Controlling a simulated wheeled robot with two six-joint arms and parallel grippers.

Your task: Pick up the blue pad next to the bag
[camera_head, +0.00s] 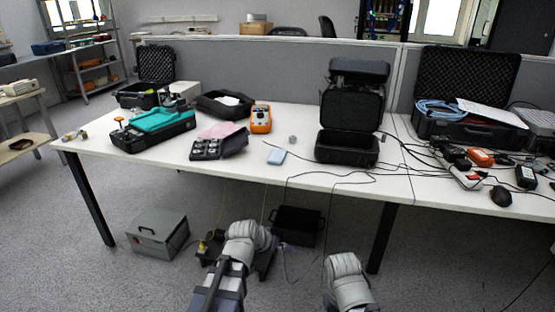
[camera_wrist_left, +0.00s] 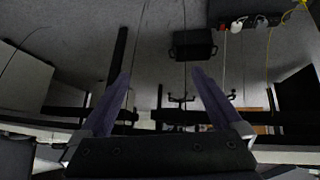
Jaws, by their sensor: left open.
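The pad does not show in that view. In the head view both my arms come in low at the bottom, in front of the table, and no gripper fingers can be made out there.
The white table (camera_head: 310,178) has bare surface around the pad. An orange meter (camera_head: 261,119) and a black case with compartments (camera_head: 206,149) lie to its left. Thin black cables run along the front edge. A black crate (camera_head: 297,226) stands under the table, also in the left wrist view (camera_wrist_left: 194,44).

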